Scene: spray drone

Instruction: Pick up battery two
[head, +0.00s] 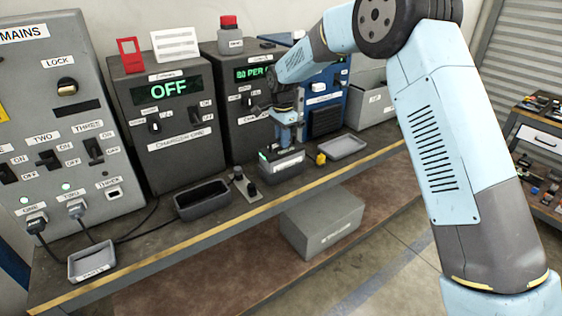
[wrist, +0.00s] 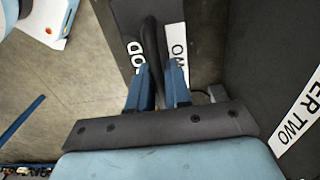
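Battery two (head: 281,168) is a grey block with a white label on its front, standing on the bench before the right-hand charger. My gripper (head: 286,140) is directly above it, pointing down. In the wrist view the two blue fingers (wrist: 158,95) stand close together on both sides of the battery's dark handle (wrist: 152,45) and appear shut on it. A white label with part of "TWO" (wrist: 180,55) shows on the battery top beside the handle. The battery's underside is hidden, so I cannot tell whether it touches the bench.
Charger one (head: 165,120) reads OFF; charger two (head: 243,100) stands close behind the battery. An empty dark tray (head: 203,205), a small stand with a knob (head: 243,185), a yellow piece (head: 320,158) and a grey tray (head: 343,146) are nearby. The mains panel (head: 60,120) stands left.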

